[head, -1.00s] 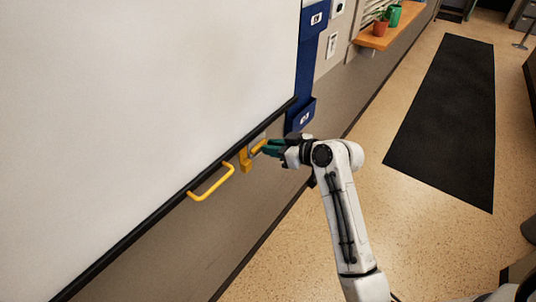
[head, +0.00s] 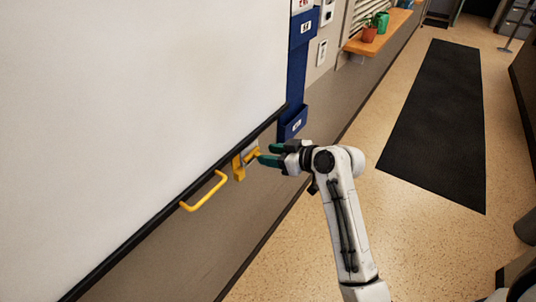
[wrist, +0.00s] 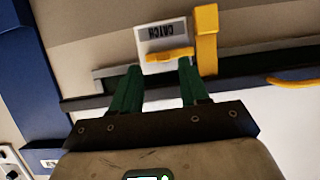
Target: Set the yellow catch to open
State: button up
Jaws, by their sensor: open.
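The yellow catch (head: 239,167) is at the lower edge of the white board, with a short yellow lever (head: 253,155) reaching toward my gripper (head: 265,154). In the wrist view, the catch shows as a yellow block (wrist: 207,40) beside a pale plate (wrist: 162,33) marked CATCH, upside down. The lever (wrist: 168,55) lies across the plate's edge, just beyond my green fingertips (wrist: 160,66). My gripper is open, with the lever in front of the gap between its fingers. Whether a finger touches the lever, I cannot tell.
A yellow bar handle (head: 205,192) sticks out from the white board (head: 150,90), left of the catch. A blue wall holder (head: 294,122) is behind my gripper. An orange shelf (head: 380,38) with pots is farther along.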

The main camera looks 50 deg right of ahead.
jog(key=b+v, duration=0.1)
jog(key=v, duration=0.8)
dwell(0.3)
jog(key=s+a+f+g+y, duration=0.1)
jog(key=s+a+f+g, duration=0.1)
jog(key=a+f+g, duration=0.35)
jog(key=s+a+f+g, duration=0.2)
jog(key=s+a+f, duration=0.1)
jog(key=a+f, duration=0.55)
jog(key=s+a+f+g, duration=0.2)
jog(key=s+f, duration=0.1)
jog(key=s, duration=0.2)
jog(key=s+a+f+m+g+h, duration=0.1)
jog(key=s+a+f+g, duration=0.2)
jog(key=s, duration=0.2)
jog(key=shift+s+h, duration=0.25)
jog(key=shift+h, duration=0.05)
jog(key=shift+c, duration=0.3)
